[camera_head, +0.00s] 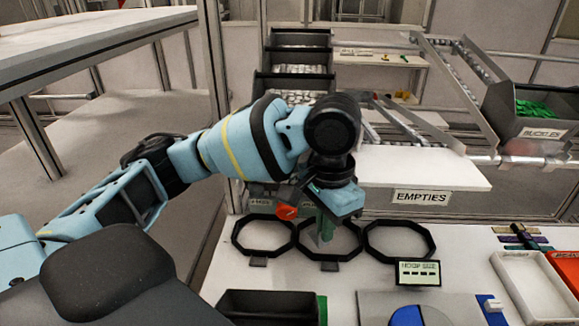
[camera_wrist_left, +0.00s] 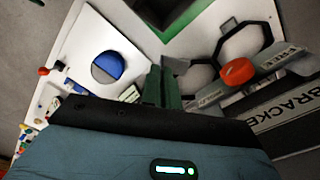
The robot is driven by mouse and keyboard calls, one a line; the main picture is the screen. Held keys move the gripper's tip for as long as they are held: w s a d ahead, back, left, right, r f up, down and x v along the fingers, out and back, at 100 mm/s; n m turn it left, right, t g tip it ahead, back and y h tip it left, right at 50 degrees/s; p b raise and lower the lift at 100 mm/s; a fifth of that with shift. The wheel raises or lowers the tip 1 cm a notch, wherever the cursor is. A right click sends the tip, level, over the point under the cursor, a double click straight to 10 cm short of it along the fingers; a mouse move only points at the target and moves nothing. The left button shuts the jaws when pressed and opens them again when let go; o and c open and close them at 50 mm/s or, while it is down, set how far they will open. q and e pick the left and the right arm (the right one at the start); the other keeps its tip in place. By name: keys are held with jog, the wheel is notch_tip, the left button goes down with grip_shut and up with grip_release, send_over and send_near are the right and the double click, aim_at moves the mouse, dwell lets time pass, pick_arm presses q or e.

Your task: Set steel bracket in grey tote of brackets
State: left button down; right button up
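My left gripper (camera_head: 326,222) points down over the row of black rings, with its arm coming in from the left. In the left wrist view its green fingers (camera_wrist_left: 162,88) are close together around a small grey metal piece, which looks like the steel bracket (camera_wrist_left: 177,65); it sticks out at the fingertips, mostly hidden by them. A dark grey tote (camera_wrist_left: 285,118) with a label starting "BRACKE" stands at the right of the left wrist view; its inside does not show there. In the head view my arm hides much of that area. My right gripper is not in view.
Black rings (camera_head: 400,222) stand in a row on the white table, with a red knob (camera_head: 287,212) beside them. Stacked dark bins (camera_head: 291,82) hold metal parts behind my arm. A dark box (camera_head: 268,292) is at the front; white and red trays (camera_head: 535,285) are at right.

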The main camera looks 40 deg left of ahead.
pick_arm(q)
notch_tip(320, 180, up, 15)
jog(key=s+d+m, duration=0.2)
jog(key=m, duration=0.5)
jog(key=w+a+f, duration=0.5)
jog(key=w+a, duration=0.6)
jog(key=shift+w+f+p, duration=0.15)
jog(key=shift+w+p, duration=0.15)
jog(key=shift+w, duration=0.05)
jog(key=shift+f, duration=0.6)
jog(key=c, duration=2.1)
grip_release()
jog(key=shift+o, duration=0.8)
jog(key=shift+r, duration=0.15)
notch_tip(320, 180, up, 13)
